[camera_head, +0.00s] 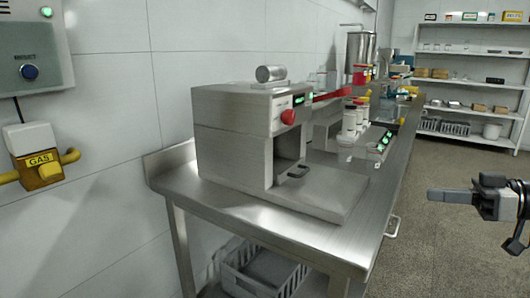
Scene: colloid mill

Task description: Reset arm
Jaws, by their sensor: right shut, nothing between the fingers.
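My right gripper (452,195) reaches in from the right edge, over the floor to the right of the steel table. It is shut and empty, apart from the table and everything on it. My left gripper is out of view. The grey machine (245,135) stands on the near end of the table. It has a red knob, a small green display, a red lever at its right and a metal cylinder lying on top.
The steel table (265,222) runs along the wall, with bottles (350,120), a green-lit device (380,143) and a tall steel vessel (360,55) farther back. A crate (262,272) sits below. Shelves (470,85) stand behind. The floor (430,250) at right is clear.

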